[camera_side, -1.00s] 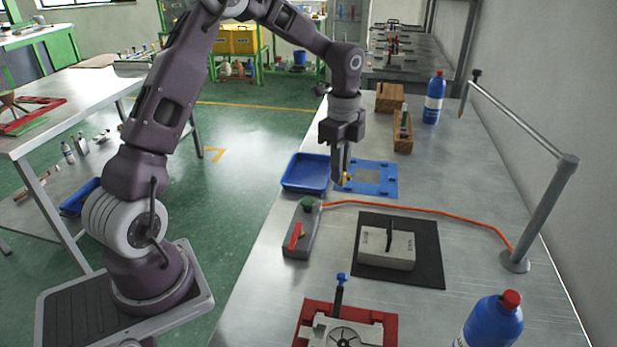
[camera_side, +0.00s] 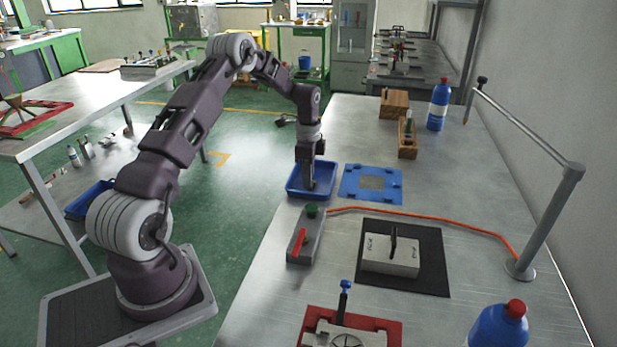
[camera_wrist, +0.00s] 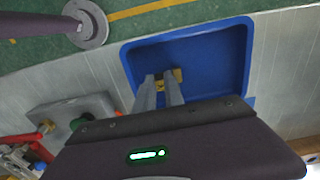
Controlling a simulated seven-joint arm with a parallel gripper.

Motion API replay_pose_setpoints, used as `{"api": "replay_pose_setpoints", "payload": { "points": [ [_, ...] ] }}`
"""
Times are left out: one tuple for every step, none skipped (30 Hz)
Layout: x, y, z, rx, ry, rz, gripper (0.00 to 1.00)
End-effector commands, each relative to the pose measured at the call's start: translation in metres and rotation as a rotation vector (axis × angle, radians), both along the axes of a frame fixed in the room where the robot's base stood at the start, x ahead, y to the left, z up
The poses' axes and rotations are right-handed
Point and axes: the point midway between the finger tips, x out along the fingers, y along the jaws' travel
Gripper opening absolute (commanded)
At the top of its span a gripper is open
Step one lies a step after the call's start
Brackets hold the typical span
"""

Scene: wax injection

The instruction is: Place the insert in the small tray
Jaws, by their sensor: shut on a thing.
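The small tray (camera_side: 297,191) is blue and shallow, at the left edge of the table in the side view. It also fills the upper middle of the wrist view (camera_wrist: 215,50). My gripper (camera_side: 309,187) points down inside the tray's outline. In the wrist view my gripper (camera_wrist: 163,82) is shut on the insert (camera_wrist: 177,75), a small yellow piece between the fingertips. The insert is over the tray's floor near its left wall; I cannot tell whether it touches the floor. In the side view the fingers and tray wall hide it.
A flat blue frame (camera_side: 354,186) lies just right of the tray. A grey control box (camera_side: 305,250) with a red lever and green button stands in front. A white block (camera_side: 390,262) sits on a black mat (camera_side: 432,270). An orange cable crosses the table.

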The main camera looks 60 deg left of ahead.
Motion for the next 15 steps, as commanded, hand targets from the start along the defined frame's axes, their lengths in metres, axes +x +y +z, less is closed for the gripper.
{"api": "replay_pose_setpoints", "payload": {
  "points": [
    [0.0005, 0.0002, 0.0008, 0.001, -0.001, 0.0, 0.0],
    [0.0005, 0.0002, 0.001, 0.001, -0.001, 0.0, 0.0],
    [0.0006, 0.0002, 0.0011, 0.001, -0.001, 0.0, 0.0],
    [0.0006, 0.0002, 0.0012, 0.001, -0.001, 0.0, 0.0],
    [0.0006, 0.0002, 0.0011, 0.001, -0.002, 0.0, 0.0],
    [0.0005, 0.0001, 0.0004, 0.001, -0.001, 0.0, 0.0],
    [0.0005, 0.0001, -0.0005, 0.001, -0.001, 0.0, 0.0],
    [0.0006, 0.0, -0.0014, 0.001, -0.001, 0.0, 0.0],
    [0.0006, 0.0002, -0.0016, 0.001, -0.001, 0.0, 0.17],
    [0.0006, 0.0001, -0.0015, 0.001, -0.001, 0.0, 0.23],
    [0.0006, 0.0001, -0.0014, 0.001, -0.001, 0.0, 0.29],
    [0.0006, 0.0001, -0.0014, 0.001, -0.001, 0.0, 0.35],
    [0.0006, 0.0002, -0.0014, 0.001, -0.001, 0.0, 0.35],
    [0.0006, 0.0001, -0.0014, 0.001, -0.001, 0.0, 0.35],
    [0.0006, 0.0001, -0.0013, 0.001, -0.002, -0.001, 0.35]
  ]
}}
